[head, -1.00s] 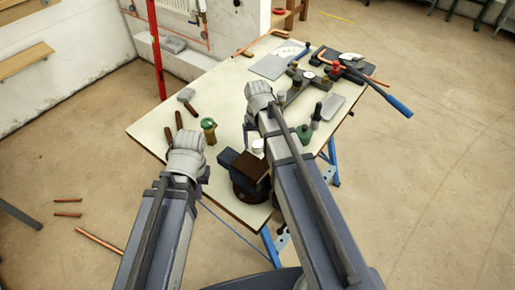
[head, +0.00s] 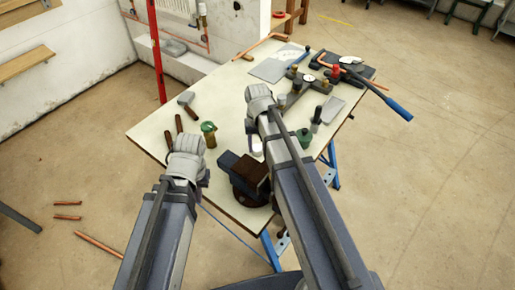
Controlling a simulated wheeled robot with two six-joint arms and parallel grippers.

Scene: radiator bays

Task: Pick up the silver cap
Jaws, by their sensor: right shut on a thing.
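The silver cap (head: 256,147) shows as a small pale shape just below my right gripper (head: 251,132), beside the vise. My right gripper is shut on it; the forearm and wrist hide much of the grip. I cannot tell whether the cap touches the table. My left gripper (head: 204,180) hangs at the table's left front edge, left of the vise. Its fingers are mostly hidden behind its own wrist, and I cannot tell whether they are open.
A vise (head: 240,172) is at the front edge of the pale worktable (head: 160,125). A green-topped brass valve (head: 209,133) and a brush (head: 185,98) lie left; a green bottle (head: 304,138) stands right. A blue-handled bender (head: 392,103) overhangs the right edge.

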